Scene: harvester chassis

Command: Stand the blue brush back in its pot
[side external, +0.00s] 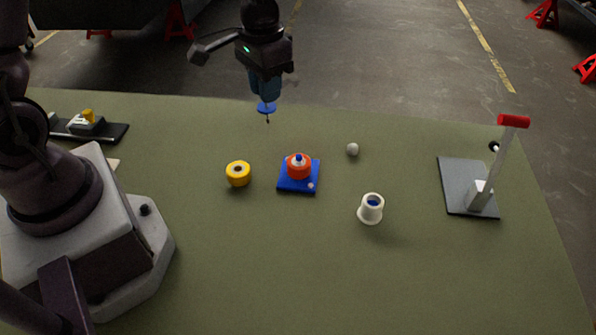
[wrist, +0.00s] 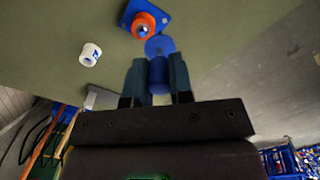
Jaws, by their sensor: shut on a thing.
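My gripper (side external: 265,92) is raised over the table's far side, with its jaws shut on a blue thing, apparently the blue brush (side external: 266,107). The brush shows a flat blue disc below the fingers and a short dark tip pointing down. In the wrist view the brush (wrist: 158,46) sits between the two fingertips (wrist: 158,70); its upper part is partly hidden by the fingers. A white, flared pot (side external: 371,211) with blue inside stands upright on the table, to the right of and nearer than the gripper; it also shows in the wrist view (wrist: 90,54).
A red-orange round piece (side external: 299,169) sits on a blue square base (side external: 297,187). A yellow ring (side external: 238,175) is left of it and a small grey ball (side external: 352,149) right. A grey plate (side external: 456,190) with a red-topped post (side external: 505,145) stands far right. The table's front is clear.

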